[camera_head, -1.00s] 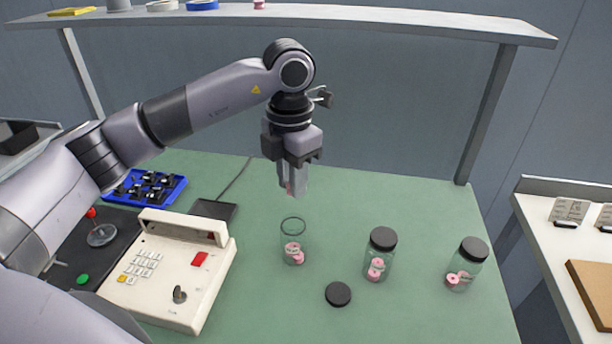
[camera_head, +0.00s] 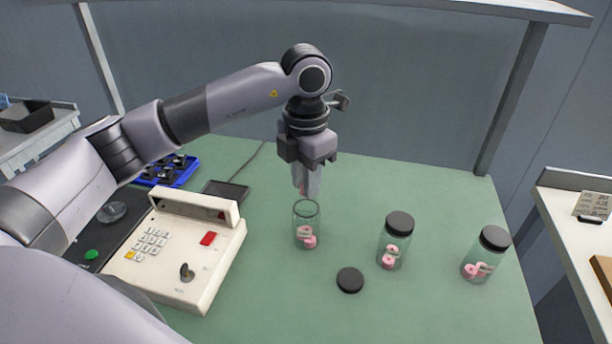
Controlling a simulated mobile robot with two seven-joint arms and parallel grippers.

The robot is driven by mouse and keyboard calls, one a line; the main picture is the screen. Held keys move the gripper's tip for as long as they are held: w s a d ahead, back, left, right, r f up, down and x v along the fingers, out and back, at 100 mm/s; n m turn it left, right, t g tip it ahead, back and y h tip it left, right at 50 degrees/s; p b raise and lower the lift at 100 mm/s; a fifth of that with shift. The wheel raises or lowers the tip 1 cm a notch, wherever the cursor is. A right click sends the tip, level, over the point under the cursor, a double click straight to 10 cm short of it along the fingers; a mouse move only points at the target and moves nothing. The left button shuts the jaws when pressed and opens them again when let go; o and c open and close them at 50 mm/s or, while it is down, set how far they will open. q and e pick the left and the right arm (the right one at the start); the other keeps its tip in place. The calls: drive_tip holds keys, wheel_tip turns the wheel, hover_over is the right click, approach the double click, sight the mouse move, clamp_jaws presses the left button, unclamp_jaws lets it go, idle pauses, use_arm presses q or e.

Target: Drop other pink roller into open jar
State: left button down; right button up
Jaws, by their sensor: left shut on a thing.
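The open jar (camera_head: 306,222) is clear glass and stands upright on the green table with pink rollers (camera_head: 308,238) inside. My left gripper (camera_head: 306,190) points down just above the jar's rim in the picture. It is shut on a pink roller (camera_head: 303,188), which is mostly hidden between the fingers. Whether the fingertips are exactly over the mouth is hard to tell. The black lid (camera_head: 350,280) lies flat on the table, in front and right of the jar. My right gripper is not in view.
Two jars with black lids, a middle one (camera_head: 395,242) and a right one (camera_head: 486,256), hold pink rollers. A cream keypad machine (camera_head: 180,250) stands left of the open jar. A blue tray (camera_head: 170,172) lies behind it. The table's back right is clear.

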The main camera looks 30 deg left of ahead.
use_arm(q)
drive_tip(key=shift+f, duration=0.15)
drive_tip(key=shift+f+b, duration=0.95)
drive_tip(key=shift+f, duration=0.2)
drive_tip(key=c, duration=0.9)
unclamp_jaws()
drive_tip(key=shift+r, duration=3.6)
